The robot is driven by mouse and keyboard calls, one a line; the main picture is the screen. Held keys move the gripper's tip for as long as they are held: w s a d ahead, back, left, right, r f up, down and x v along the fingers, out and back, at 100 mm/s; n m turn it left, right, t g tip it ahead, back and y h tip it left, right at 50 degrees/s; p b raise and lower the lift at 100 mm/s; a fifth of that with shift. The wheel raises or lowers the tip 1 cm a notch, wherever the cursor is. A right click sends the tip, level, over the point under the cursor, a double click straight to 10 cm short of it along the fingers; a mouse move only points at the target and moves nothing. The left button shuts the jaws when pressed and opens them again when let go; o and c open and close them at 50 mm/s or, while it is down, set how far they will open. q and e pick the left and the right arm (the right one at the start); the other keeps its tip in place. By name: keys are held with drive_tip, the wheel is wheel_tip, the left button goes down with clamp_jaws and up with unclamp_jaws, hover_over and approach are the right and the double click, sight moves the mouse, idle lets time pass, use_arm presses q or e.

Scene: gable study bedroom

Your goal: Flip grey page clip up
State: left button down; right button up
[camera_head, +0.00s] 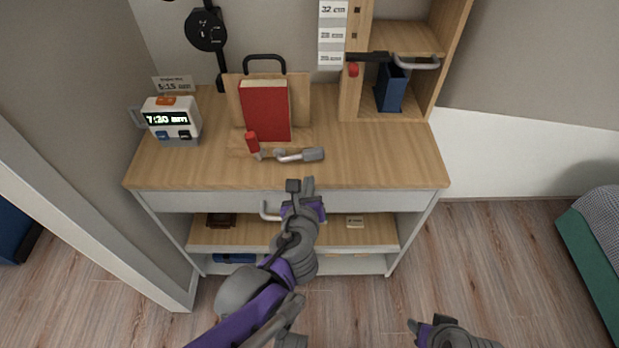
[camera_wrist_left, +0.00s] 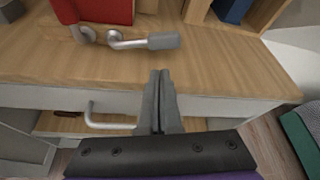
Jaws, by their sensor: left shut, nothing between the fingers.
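The grey page clip (camera_head: 300,155) is a bent metal lever with a grey pad, lying low at the front of a wooden book stand (camera_head: 233,105) that holds a red book (camera_head: 266,112). In the left wrist view the clip (camera_wrist_left: 146,42) lies flat above the desk, its grey pad to the right. My left gripper (camera_head: 307,182) is shut and empty in front of the desk's front edge. In the wrist view its fingertips (camera_wrist_left: 160,74) are apart from the clip, below its pad. My right gripper (camera_head: 428,325) shows only partly at the bottom edge.
A red knob (camera_head: 252,141) stands at the clip's left end. A clock (camera_head: 172,120) stands at the left of the desk, and a shelf unit with a blue book (camera_head: 390,88) at the right. A drawer handle (camera_head: 266,211) is beside my left wrist. The desk's right front is clear.

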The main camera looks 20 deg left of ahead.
sight(311, 174)
use_arm(q)
drive_tip(key=b+x, duration=0.2)
drive_tip(key=x, duration=0.6)
drive_tip(key=shift+w+f, duration=0.2)
drive_tip(key=shift+w, duration=0.05)
